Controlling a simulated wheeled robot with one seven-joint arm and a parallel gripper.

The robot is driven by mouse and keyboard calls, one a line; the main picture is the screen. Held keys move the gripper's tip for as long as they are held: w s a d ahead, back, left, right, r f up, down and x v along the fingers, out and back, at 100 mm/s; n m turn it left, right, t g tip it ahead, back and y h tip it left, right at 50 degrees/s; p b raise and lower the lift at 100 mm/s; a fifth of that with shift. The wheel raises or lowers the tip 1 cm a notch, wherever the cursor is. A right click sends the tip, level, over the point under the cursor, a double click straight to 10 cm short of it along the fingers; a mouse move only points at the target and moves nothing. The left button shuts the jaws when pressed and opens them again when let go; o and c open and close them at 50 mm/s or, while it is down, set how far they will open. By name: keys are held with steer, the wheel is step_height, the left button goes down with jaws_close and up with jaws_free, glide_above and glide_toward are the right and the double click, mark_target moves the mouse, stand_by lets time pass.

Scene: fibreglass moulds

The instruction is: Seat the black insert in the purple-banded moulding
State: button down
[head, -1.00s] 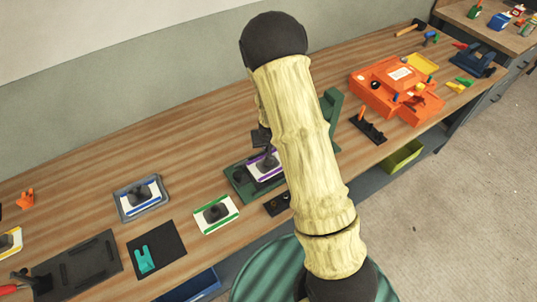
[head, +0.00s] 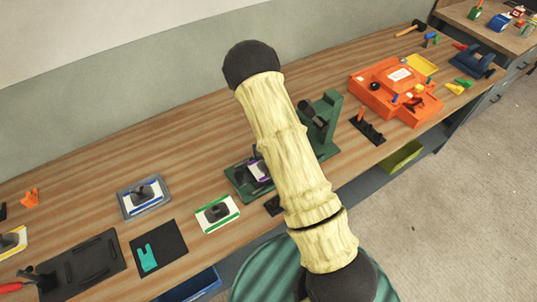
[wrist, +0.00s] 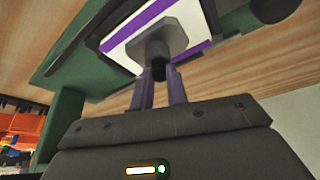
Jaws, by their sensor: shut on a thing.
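The purple-banded moulding (wrist: 118,45) is a white plate with purple bands and a grey raised block at its middle. It lies on a green base, and in the head view it shows (head: 259,170) partly behind my arm. The black insert (wrist: 158,71) is a small dark cylinder between my fingertips, at the moulding's grey block. My gripper (wrist: 160,80) is shut on it. I cannot tell how deep the insert sits in the block. In the head view my arm hides the gripper and the insert.
A green upright stand (head: 329,118) rises just right of the moulding. A green-banded moulding (head: 217,213) and a blue-banded one (head: 144,194) lie to the left. An orange fixture (head: 384,88) is at the right. The bench behind the mouldings is clear.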

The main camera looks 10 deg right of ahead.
steer(key=shift+f, duration=0.15)
steer(key=c, duration=1.4)
jaws_free()
steer(key=shift+s, duration=0.15)
steer(key=shift+a+f, duration=0.1)
steer(key=shift+a, duration=0.05)
steer(key=shift+a+r+b, duration=0.15)
steer(key=shift+r+b, duration=0.15)
steer(key=shift+r, duration=0.25)
steer(key=b+v, duration=0.2)
steer(key=v, duration=0.9)
steer(key=shift+d+r, duration=0.15)
steer(key=shift+d, duration=0.15)
